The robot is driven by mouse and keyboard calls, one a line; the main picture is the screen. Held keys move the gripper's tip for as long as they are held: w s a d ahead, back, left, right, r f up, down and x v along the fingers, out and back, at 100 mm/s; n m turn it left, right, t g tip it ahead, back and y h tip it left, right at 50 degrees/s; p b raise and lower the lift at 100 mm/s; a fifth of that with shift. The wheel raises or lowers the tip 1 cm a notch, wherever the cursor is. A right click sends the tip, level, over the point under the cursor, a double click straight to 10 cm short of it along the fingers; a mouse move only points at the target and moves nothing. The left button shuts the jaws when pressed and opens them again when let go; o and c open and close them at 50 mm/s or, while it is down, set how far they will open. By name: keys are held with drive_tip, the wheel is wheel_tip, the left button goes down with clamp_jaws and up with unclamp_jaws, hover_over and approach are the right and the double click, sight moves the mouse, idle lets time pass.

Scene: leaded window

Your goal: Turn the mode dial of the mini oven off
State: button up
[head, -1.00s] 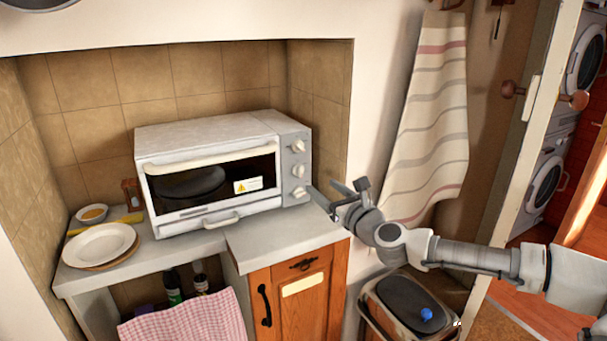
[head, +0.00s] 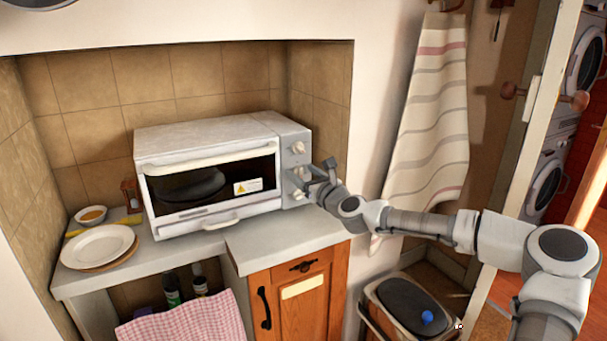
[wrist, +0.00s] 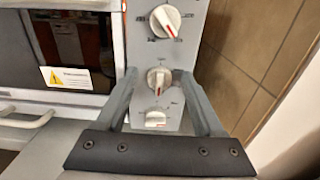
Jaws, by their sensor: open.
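The white mini oven (head: 205,175) stands on the counter in the tiled alcove. Its right-hand panel carries three white dials: the top dial (wrist: 165,20), the middle dial (wrist: 158,78) and the bottom dial (wrist: 155,118). The top dial has a red mark and sits slanted. The middle dial's grip stands about upright. The labels are too small to read, so I cannot tell by them which is the mode dial. My gripper (wrist: 157,80) is open, its fingers on either side of the middle dial in the wrist view, with no clear contact. In the head view my gripper (head: 312,182) partly hides the lower dials.
The tiled alcove wall (wrist: 260,50) is close to the panel's right. A striped towel (head: 430,130) hangs right of the alcove. A plate (head: 98,246) and a small bowl (head: 91,215) sit left of the oven. A bin (head: 405,305) stands below my arm.

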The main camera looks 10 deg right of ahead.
drive_tip(key=shift+c, duration=0.2)
clamp_jaws()
